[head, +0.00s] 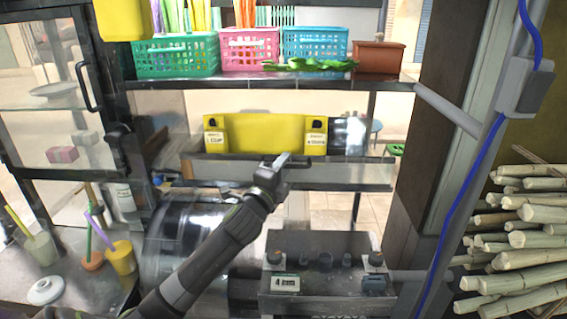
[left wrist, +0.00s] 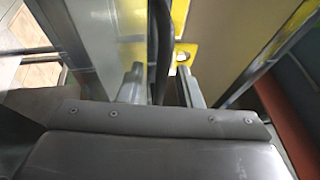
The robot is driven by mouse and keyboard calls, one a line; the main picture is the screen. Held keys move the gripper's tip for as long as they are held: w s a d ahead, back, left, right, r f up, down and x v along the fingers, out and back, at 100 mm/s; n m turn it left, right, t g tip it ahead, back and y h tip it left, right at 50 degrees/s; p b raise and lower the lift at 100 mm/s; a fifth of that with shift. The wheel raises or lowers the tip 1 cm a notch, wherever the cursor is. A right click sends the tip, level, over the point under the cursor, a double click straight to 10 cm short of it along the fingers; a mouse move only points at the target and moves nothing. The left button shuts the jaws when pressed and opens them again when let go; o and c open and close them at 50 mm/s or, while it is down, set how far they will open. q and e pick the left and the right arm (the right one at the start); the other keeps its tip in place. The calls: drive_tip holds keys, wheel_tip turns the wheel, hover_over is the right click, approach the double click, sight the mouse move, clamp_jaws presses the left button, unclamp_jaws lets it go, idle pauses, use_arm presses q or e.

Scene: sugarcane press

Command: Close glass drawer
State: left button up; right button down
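A clear glass drawer (head: 345,176) with a dark metal edge spans the middle of the head view, in front of a yellow panel (head: 266,133). My left gripper (head: 290,161) is at the middle of the drawer's upper front edge. In the left wrist view the two fingers of my left gripper (left wrist: 161,88) stand apart, with a dark upright bar (left wrist: 160,45) between or just beyond them. I cannot tell whether they touch it, or whether it is a handle. My right gripper is out of view.
A glass-doored cabinet (head: 52,108) with a dark handle stands at the left. Baskets (head: 177,56) and a brown box (head: 379,58) line the shelf above. Cups (head: 121,257) stand lower left, a control box (head: 325,275) below, and sugarcane (head: 522,240) at the right.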

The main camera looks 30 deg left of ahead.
use_arm(q)
drive_tip(key=shift+w+r, duration=0.1)
drive_tip(key=shift+w, duration=0.1)
drive_tip(key=shift+c, duration=0.4)
clamp_jaws()
drive_tip(key=shift+w+a, duration=0.1)
drive_tip(key=w+a, duration=0.1)
drive_tip(key=w, duration=0.2)
drive_tip(key=shift+a+r, duration=0.1)
drive_tip(key=shift+a, duration=0.3)
